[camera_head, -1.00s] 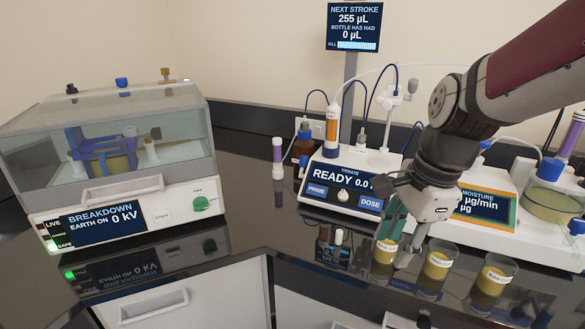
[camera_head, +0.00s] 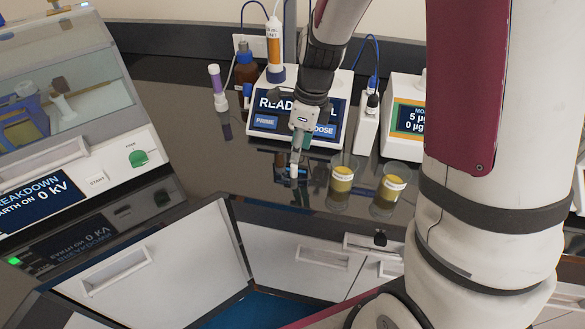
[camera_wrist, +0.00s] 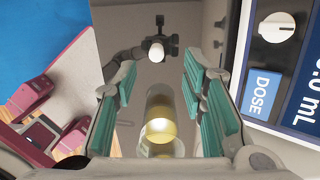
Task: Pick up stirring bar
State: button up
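A small white round-ended piece (camera_wrist: 156,50), which looks like the stirring bar, shows in the wrist view beside a small dark holder (camera_wrist: 141,54). I cannot tell whether it rests in that holder. My gripper (camera_wrist: 158,78) is open, its teal-padded fingers apart, with the white piece showing between and beyond the tips. In the head view my gripper (camera_head: 297,155) points down in front of the dosing unit, with a small white tip (camera_head: 293,171) just below it. My fingers partly hide that spot. I see no contact with the white piece.
Two cups of yellow oil (camera_head: 342,180) (camera_head: 388,188) stand right of my gripper; a cup (camera_wrist: 163,122) shows between my fingers in the wrist view. The dosing unit (camera_head: 272,103) is close behind. The breakdown tester (camera_head: 140,157) is at left. Glossy counter lies between.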

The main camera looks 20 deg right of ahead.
aim_at(294, 166)
jog(key=shift+w+a+f, duration=0.1)
jog(key=shift+a+f, duration=0.1)
jog(key=shift+f, duration=0.9)
jog(key=shift+a+f, duration=0.15)
jog(key=shift+f, duration=1)
jog(key=shift+w+a+f, duration=0.1)
jog(key=shift+a+f, duration=0.1)
jog(key=shift+f, duration=0.9)
jog(key=shift+c, duration=0.3)
grip_shut()
